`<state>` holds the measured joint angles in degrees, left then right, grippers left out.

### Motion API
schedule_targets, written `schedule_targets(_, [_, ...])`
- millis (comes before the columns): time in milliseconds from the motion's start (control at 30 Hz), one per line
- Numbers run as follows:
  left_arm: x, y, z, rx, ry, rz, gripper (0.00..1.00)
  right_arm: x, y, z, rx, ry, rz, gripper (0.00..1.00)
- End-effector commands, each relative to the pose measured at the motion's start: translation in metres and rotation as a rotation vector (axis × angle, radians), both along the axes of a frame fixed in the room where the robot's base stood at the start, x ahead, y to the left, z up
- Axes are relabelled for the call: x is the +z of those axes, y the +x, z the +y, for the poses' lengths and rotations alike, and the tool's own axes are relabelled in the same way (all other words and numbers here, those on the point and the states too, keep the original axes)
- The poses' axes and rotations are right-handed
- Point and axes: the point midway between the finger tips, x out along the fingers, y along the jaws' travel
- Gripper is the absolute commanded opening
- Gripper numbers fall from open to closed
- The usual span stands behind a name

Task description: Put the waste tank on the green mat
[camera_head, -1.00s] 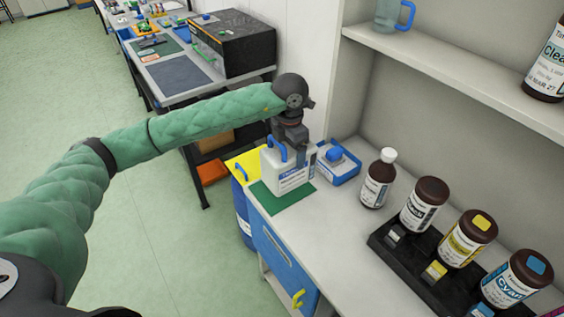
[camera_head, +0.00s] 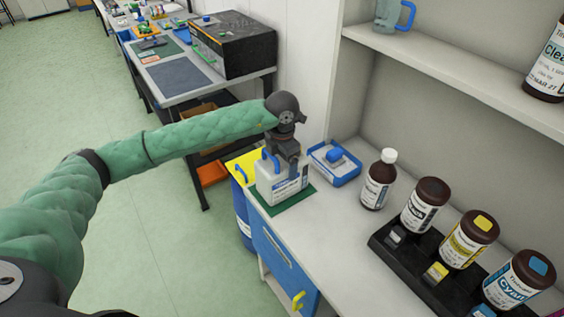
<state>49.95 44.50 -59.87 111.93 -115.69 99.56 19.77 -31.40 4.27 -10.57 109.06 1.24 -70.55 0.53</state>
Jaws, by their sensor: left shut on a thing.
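The waste tank (camera_head: 279,185) is a white jug with a label and a blue handle. It is over the green mat (camera_head: 299,203) at the left end of the counter and hides much of it. I cannot tell whether its base touches the mat. My left gripper (camera_head: 291,166) comes down from above and is shut on the waste tank at its upper right side. My right gripper is not in view.
A blue-and-white tray (camera_head: 343,176) sits just right of the tank. A brown bottle with a white cap (camera_head: 378,180) and a black rack (camera_head: 408,254) with dark ink bottles stand further right. A yellow surface (camera_head: 244,163) lies left of the counter.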

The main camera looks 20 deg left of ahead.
Motion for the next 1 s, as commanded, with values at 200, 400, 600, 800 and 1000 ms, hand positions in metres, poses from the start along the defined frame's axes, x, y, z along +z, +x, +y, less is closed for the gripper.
schedule_targets(200, [-0.001, 0.000, 0.000, 0.000, 0.000, -0.001, 0.24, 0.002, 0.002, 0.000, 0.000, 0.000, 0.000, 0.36])
schedule_targets(400, [-0.001, 0.000, 0.000, 0.000, 0.000, -0.001, 0.24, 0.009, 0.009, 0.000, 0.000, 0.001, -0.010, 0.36])
schedule_targets(600, [-0.002, 0.000, 0.000, 0.000, 0.000, 0.000, 1.00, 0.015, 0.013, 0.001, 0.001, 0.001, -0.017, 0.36])
schedule_targets(800, [-0.001, 0.000, 0.000, 0.000, 0.000, 0.000, 1.00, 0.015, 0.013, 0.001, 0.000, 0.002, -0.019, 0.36])
schedule_targets(1000, [0.018, 0.001, 0.000, 0.000, 0.000, -0.004, 1.00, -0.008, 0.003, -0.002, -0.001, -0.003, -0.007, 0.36])
